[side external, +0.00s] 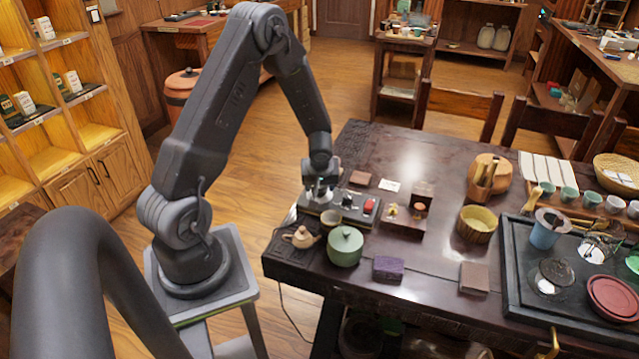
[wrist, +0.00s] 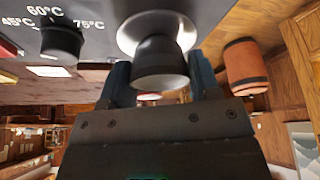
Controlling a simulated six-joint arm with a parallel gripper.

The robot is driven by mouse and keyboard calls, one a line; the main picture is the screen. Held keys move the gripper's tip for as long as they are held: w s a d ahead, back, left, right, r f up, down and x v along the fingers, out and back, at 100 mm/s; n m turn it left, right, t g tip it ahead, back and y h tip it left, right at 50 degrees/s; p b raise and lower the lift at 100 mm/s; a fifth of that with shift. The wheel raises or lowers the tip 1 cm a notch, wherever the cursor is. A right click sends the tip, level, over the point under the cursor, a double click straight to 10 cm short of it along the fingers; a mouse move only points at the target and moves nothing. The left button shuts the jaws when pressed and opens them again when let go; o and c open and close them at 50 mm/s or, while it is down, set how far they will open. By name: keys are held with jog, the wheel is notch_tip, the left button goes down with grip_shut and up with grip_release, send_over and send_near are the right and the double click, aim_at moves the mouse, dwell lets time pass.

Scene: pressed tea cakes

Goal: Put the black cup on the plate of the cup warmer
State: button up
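The cup warmer (side external: 348,213) is a dark slab near the table's far left edge. In the wrist view its dark top (wrist: 95,45) carries a black knob (wrist: 62,42) with temperature marks and a round, shiny metal plate (wrist: 128,36). The black cup (wrist: 160,65) is between the two fingers of my gripper (wrist: 160,80), which press on its sides. The cup overlaps the plate in that view; I cannot tell whether it touches it. In the side view my gripper (side external: 320,190) is low over the left end of the warmer, and the cup is hard to make out.
A small beige teapot (side external: 302,237), a small cup (side external: 331,218) and a green lidded pot (side external: 345,246) stand in front of the warmer. A wooden tray (side external: 408,224) with small items is to its right. A purple block (side external: 388,268) lies nearer the front. The table's middle is mostly clear.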

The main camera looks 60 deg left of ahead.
jog(key=o, duration=0.4)
jog(key=shift+c, duration=0.2)
jog(key=shift+d+r, duration=0.1)
jog(key=shift+r, duration=0.4)
jog(key=s+d+r+m+t, duration=0.1)
jog(key=s+d+r+m, duration=0.2)
jog(key=d+r, duration=0.65)
jog(key=s+d+r+m+t, duration=0.1)
jog(key=s+d+r+m, duration=0.15)
jog(key=d+r, duration=0.75)
jog(key=s+d+r+m+t+h, duration=0.2)
jog(key=s+d+r+m+h, duration=0.2)
jog(key=s+d+r+m, duration=0.3)
jog(key=shift+s+d+r+m, duration=0.25)
jog(key=shift+s+r+m, duration=0.3)
jog(key=shift+s+r, duration=0.4)
jog(key=shift+s+f, duration=0.15)
